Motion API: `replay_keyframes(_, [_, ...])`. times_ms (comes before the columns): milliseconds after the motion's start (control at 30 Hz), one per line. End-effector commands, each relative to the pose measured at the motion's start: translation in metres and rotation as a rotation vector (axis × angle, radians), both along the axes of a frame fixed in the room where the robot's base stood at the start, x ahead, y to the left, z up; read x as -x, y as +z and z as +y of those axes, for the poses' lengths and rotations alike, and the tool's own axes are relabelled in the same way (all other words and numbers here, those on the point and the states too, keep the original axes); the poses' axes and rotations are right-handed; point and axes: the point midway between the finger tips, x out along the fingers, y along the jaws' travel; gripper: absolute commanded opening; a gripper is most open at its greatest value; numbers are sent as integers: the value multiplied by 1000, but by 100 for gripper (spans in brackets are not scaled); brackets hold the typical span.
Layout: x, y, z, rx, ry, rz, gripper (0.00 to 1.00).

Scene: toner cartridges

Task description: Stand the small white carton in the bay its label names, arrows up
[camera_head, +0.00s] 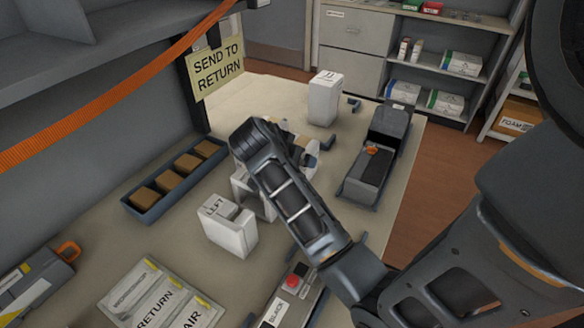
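My arm reaches in from the lower right and bends down at mid-table. My gripper (304,152) is mostly hidden behind my forearm, so its fingers and anything between them do not show clearly. Flat labelled panels (160,297) reading RETURN and AIR lie at the lower left.
A yellow sign (217,66) reads SEND TO RETURN. A blue tray (148,213) of brown blocks lies along the left. A dark grey device (366,175) with an orange knob stands near the right edge. A red-buttoned box (294,285) sits in front. Shelves (438,73) stand beyond.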

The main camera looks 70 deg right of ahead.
Motion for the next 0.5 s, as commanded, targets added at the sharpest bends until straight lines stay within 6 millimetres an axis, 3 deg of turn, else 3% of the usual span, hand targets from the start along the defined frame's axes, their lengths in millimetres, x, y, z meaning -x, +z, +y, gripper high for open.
replay_keyframes(133, [0,0,0,0,0,0,100])
replay_keyframes(500, [0,0,1,0,0,0,65])
